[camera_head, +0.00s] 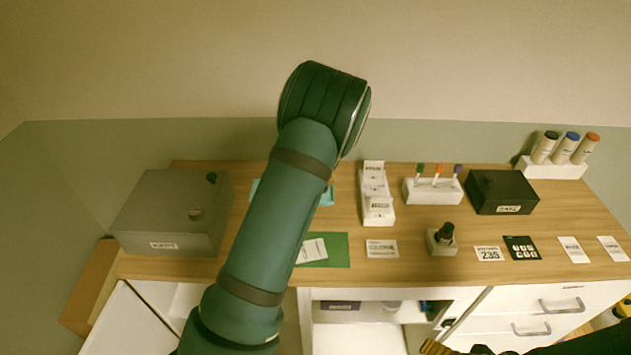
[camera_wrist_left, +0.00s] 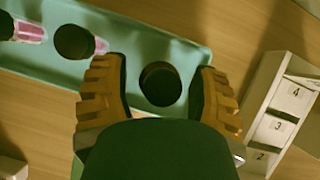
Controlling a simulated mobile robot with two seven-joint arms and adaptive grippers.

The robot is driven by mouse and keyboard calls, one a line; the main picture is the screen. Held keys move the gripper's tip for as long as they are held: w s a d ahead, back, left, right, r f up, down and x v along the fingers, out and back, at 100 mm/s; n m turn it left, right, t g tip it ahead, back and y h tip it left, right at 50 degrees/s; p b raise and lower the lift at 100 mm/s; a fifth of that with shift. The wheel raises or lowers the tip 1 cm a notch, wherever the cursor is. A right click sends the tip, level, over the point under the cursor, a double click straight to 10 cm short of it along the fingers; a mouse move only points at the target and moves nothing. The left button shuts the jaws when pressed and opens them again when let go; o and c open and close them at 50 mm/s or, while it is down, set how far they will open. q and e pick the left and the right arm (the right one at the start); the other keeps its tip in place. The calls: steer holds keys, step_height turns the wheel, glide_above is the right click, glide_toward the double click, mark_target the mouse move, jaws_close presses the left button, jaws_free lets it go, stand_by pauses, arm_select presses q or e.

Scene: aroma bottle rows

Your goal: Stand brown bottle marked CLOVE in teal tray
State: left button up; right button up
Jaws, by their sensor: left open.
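The teal tray (camera_wrist_left: 125,27) lies below my left gripper (camera_wrist_left: 160,95) in the left wrist view. A dark round bottle top (camera_wrist_left: 160,84) is between the gripper's open fingers, over the tray; its label is hidden. Two other dark-capped bottles (camera_wrist_left: 74,42) (camera_wrist_left: 6,25) with pink-and-white labels are also at the tray. In the head view my left arm covers most of the tray (camera_head: 327,196) and hides the left gripper. My right gripper (camera_head: 437,347) barely shows at the bottom edge. I cannot read CLOVE on any bottle.
A white numbered rack (camera_wrist_left: 285,105) stands just right of the left gripper. On the wooden counter are a grey box (camera_head: 172,215), a black box (camera_head: 502,192), a white marker holder (camera_head: 433,192), a dark bottle in a small stand (camera_head: 445,233), and several cards.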

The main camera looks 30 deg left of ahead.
arm_select(q)
steer(key=v, duration=1.2)
steer(key=shift+p, duration=0.35)
